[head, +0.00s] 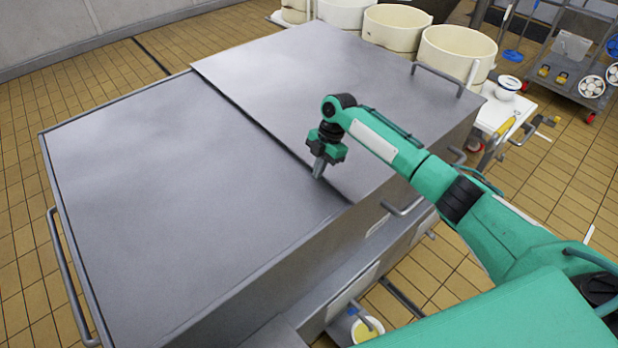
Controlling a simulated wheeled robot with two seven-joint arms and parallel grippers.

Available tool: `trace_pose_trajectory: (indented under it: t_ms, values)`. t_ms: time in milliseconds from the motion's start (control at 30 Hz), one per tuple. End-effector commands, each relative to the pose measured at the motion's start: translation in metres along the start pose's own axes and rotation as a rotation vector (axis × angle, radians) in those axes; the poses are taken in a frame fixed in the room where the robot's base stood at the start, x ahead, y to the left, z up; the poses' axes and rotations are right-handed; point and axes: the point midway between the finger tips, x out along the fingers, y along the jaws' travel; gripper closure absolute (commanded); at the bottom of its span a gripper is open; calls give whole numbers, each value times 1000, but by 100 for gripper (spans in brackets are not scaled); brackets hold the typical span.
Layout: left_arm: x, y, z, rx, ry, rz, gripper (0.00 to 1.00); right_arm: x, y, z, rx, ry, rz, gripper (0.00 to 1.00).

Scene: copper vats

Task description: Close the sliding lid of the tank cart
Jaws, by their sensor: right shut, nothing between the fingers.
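The tank cart (130,190) is a large grey metal box on the tiled floor. A flat panel covers its left half. A slightly higher flat panel, seemingly the sliding lid (300,85), covers the right half, with a bar handle (437,78) near its far right end. A dark step edge runs diagonally where the two panels meet; no opening into the tank shows. My right gripper (318,170) is shut and empty, pointing down at this step edge, near its front end. Whether it touches the lid edge I cannot tell. My left gripper is out of view.
A long rail handle (68,275) runs along the cart's left end. Several cream tubs (457,53) stand behind the cart. A grey trolley (570,75) stands at the back right. A bucket (362,328) is by the cart's front. Tiled floor is clear at left.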

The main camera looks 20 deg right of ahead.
Motion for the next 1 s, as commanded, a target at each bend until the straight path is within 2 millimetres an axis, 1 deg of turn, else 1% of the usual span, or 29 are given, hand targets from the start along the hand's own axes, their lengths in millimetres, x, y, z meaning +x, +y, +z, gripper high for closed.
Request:
trace_pose_trajectory:
  t_ms: [33, 200, 567, 667, 767, 833, 867, 900, 1000]
  values:
    - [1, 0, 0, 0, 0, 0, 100, -1, 0, 3, 1, -2, 0, 100]
    - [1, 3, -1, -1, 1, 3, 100, -2, 0, 7, 2, -3, 0, 100]
    - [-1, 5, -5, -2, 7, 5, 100, -3, 0, 5, 4, -5, 2, 100]
    - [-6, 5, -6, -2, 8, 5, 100, -2, 1, -5, 3, -3, 1, 100]
    - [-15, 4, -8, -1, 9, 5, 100, 3, 4, -23, 1, 0, 1, 100]
    - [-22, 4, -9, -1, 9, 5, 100, 8, 5, -40, 1, 2, 0, 100]
    - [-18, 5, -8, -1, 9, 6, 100, 7, 6, -40, 2, 0, 4, 100]
    - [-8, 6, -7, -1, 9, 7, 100, -2, 6, -35, 4, -2, 8, 100]
    - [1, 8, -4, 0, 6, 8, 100, -25, 6, -36, 3, -1, 7, 100]
